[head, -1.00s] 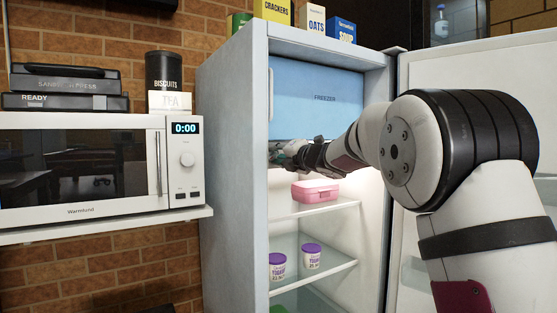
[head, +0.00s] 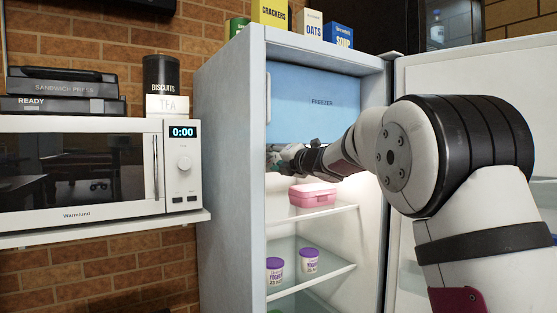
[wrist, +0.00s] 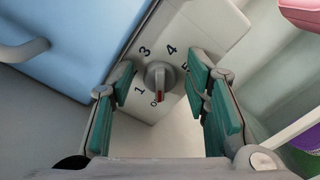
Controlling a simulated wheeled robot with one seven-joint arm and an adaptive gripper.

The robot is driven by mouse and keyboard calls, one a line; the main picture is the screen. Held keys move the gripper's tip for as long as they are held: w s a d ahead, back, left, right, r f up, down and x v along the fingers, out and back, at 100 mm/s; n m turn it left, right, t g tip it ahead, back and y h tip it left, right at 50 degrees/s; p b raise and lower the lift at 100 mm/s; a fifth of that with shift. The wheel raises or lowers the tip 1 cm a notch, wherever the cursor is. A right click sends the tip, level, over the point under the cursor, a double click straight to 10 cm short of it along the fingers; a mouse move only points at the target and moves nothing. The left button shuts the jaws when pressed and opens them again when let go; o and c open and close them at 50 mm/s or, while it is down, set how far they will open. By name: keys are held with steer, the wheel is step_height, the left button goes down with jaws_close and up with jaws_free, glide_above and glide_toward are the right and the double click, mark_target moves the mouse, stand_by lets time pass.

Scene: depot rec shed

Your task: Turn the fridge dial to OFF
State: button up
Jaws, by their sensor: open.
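The fridge dial (wrist: 160,78) is a grey round knob with a raised ridge, on a pale control housing (wrist: 205,25) in the wrist view. Its red-marked ridge end points down in the picture, beside a partly hidden label starting with O. The numbers 1, 3, 4 and 5 show around it. My gripper (wrist: 163,80) is open, with teal-padded fingers on either side of the knob. I cannot tell whether either finger touches it. In the head view my gripper (head: 283,157) is inside the open fridge (head: 230,160), just under the freezer door, and the dial is not distinguishable.
The blue freezer door (head: 315,95) is above my gripper; its handle (wrist: 25,50) shows in the wrist view. A pink box (head: 312,195) sits on the shelf below, with yogurt tubs (head: 309,260) lower down. A microwave (head: 80,170) stands left of the fridge.

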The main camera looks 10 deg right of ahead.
steer(key=v, duration=1.2)
steer(key=shift+r, duration=0.1)
